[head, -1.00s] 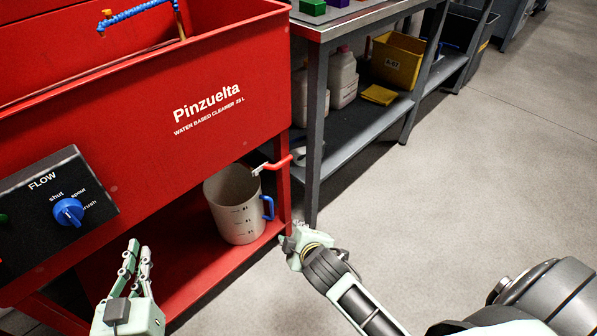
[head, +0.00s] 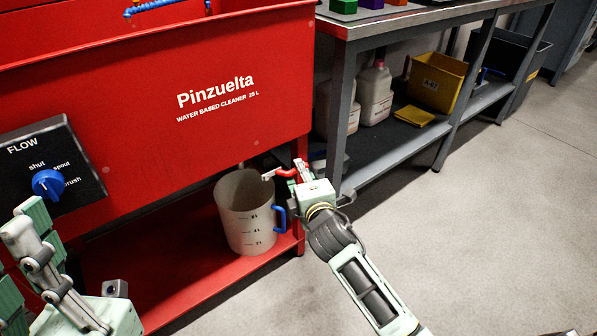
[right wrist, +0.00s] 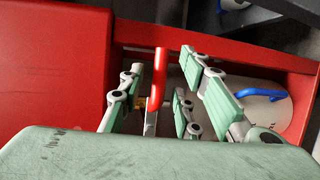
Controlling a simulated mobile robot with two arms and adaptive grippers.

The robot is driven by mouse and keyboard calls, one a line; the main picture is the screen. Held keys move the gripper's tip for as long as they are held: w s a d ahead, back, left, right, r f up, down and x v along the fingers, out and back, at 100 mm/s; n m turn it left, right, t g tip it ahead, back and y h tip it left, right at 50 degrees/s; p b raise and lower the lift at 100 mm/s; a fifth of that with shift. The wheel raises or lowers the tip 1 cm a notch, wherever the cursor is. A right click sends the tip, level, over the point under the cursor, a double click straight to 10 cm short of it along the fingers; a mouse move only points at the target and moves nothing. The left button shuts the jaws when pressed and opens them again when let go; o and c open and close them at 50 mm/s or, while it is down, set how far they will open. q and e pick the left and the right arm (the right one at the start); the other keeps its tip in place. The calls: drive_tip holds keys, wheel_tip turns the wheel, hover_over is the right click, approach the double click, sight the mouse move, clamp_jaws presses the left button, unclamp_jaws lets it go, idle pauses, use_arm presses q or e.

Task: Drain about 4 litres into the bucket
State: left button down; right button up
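The beige bucket (head: 247,222) with a blue handle and litre marks stands upright on the red lower shelf, under the drain tap. Its liquid level cannot be seen. The tap's red lever (head: 287,172) sticks out to the right above the bucket. My right gripper (head: 297,172) is at the lever; in the right wrist view the lever (right wrist: 157,75) stands between the open fingers (right wrist: 155,100), with gaps showing on both sides. My left gripper (head: 25,265) is open and empty at the lower left, below the blue flow knob (head: 47,185), whose setting I cannot read surely.
The red washer tank (head: 150,120) fills the left. The floor at right is clear.

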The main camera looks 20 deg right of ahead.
drive_tip(key=shift+w+d+f+b, duration=0.15)
drive_tip(key=shift+w+b, duration=0.1)
drive_tip(key=shift+w, duration=0.5)
drive_tip(key=shift+w+a+f+b, duration=0.1)
drive_tip(key=shift+w+b, duration=0.1)
drive_tip(key=shift+w, duration=0.55)
clamp_jaws()
